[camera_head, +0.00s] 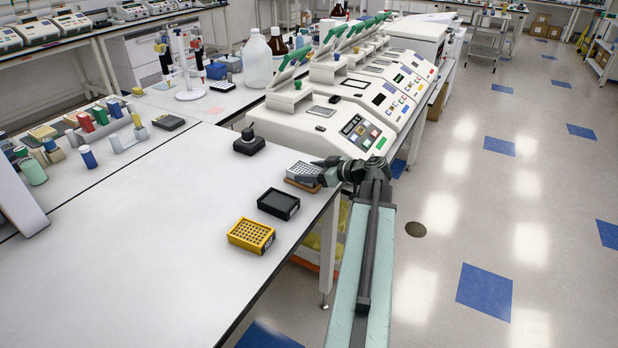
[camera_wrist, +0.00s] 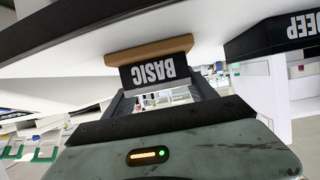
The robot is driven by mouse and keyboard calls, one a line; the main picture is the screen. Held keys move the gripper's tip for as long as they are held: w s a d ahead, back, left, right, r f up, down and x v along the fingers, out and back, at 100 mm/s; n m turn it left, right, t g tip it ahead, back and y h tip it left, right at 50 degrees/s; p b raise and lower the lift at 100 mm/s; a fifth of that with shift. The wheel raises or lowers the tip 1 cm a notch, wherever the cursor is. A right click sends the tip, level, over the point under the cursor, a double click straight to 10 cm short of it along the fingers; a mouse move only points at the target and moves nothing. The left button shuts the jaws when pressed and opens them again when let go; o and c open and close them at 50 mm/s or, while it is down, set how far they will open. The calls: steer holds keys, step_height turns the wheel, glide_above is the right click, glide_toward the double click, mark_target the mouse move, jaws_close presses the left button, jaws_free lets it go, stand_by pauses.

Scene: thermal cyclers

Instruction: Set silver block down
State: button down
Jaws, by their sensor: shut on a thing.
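The silver block (camera_head: 304,170), with a grid of wells on top, is at the right edge of the white bench, at the brown pad (camera_head: 300,185). My gripper (camera_head: 325,173) reaches it from the right and is shut on it. In the wrist view, which looks upside down, the silver block (camera_wrist: 154,73) shows its dark front label reading BASIC. The brown pad (camera_wrist: 150,49) lies against the block's base there, with no clear gap. The fingertips are partly hidden by the block and the wrist.
A black block (camera_head: 278,203) and a yellow block (camera_head: 251,236) stand nearer along the bench edge. A small black device (camera_head: 249,141) is behind left. White thermal cyclers (camera_head: 345,125) stand close behind my gripper. The bench's left middle (camera_head: 150,240) is clear.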

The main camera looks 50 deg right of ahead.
steer(key=shift+c, duration=1.4)
jaws_free()
steer(key=shift+s+r, duration=0.1)
steer(key=shift+r, duration=0.15)
steer(key=p+v, duration=0.4)
steer(key=v, duration=0.7)
steer(key=shift+s+p, duration=0.3)
steer(key=shift+s, duration=0.1)
steer(key=shift+d, duration=0.1)
